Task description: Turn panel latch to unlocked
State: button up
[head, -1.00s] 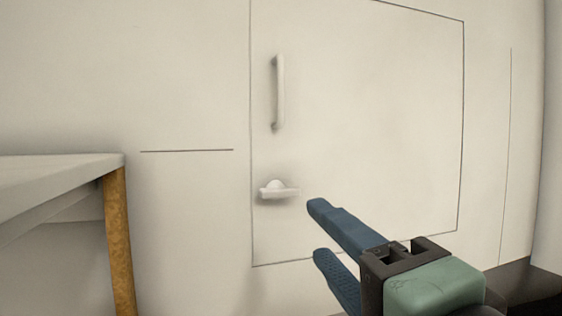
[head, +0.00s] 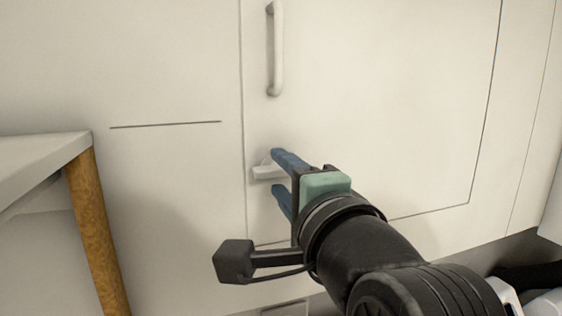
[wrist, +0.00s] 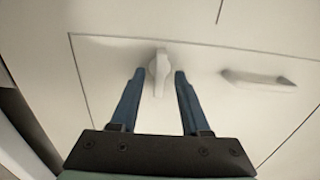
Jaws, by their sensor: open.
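The panel latch (head: 266,172) is a small white handle low on the left side of the panel door, below the pull handle. In the head view it lies sideways and my gripper partly hides it. My gripper (head: 281,176) is open, with its blue fingers at the latch. In the wrist view the latch (wrist: 159,72) sits between the two fingertips of my gripper (wrist: 159,77), with a visible gap on each side. The white panel door (head: 400,100) looks flush with the wall, outlined by a thin seam.
A white vertical pull handle (head: 275,48) is above the latch; it also shows in the wrist view (wrist: 258,79). A table (head: 40,160) with a wooden leg (head: 97,225) stands at the left. The wall between table and panel is clear.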

jog(key=shift+w+a+f, duration=0.1)
jog(key=shift+w+a, duration=0.1)
jog(key=shift+w, duration=0.45)
jog(key=shift+s, duration=0.15)
grip_shut()
jog(key=shift+n, duration=0.3)
jog(key=n, duration=0.3)
jog(key=shift+n, duration=0.3)
jog(key=n+b, duration=0.1)
jog(key=n, duration=0.3)
jog(key=shift+d+n, duration=0.1)
jog(key=shift+n, duration=0.2)
jog(key=n+b, duration=0.1)
jog(key=n, duration=0.3)
jog(key=shift+n+b, duration=0.3)
jog(key=shift+b, duration=0.05)
jog(key=shift+r+n+b, duration=0.2)
jog(key=shift+n+b, duration=0.55)
jog(key=shift+n, duration=1.45)
